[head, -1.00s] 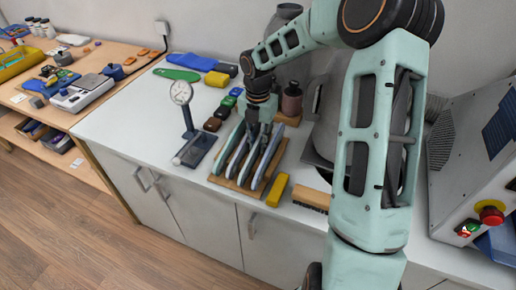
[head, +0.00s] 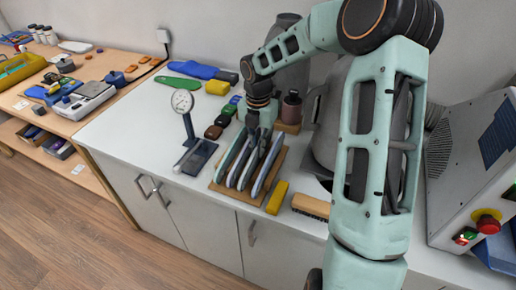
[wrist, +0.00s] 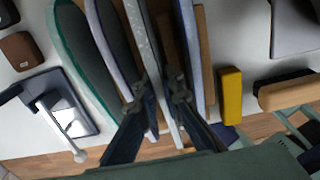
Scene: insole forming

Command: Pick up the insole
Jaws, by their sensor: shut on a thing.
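Several insoles stand on edge, side by side, in a wooden rack (head: 219,188) on the white bench. In the wrist view, one with a pale speckled edge, the insole (wrist: 143,38), runs between the fingers of my gripper (wrist: 160,95). My gripper is shut on it, and the insole is still among the others in the rack. A green-edged insole (wrist: 66,40) and a lilac-edged one (wrist: 100,35) stand to its left, with another close on its right. In the head view my gripper (head: 259,138) reaches down into the rack from above; its fingertips are hard to make out.
A dial gauge on a stand (head: 182,101) is left of the rack. A yellow block (head: 277,197) and a brush (head: 311,206) lie to the right. Small dark blocks (head: 214,131) sit behind left. A grey machine (head: 470,165) stands far right. The bench's left front is clear.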

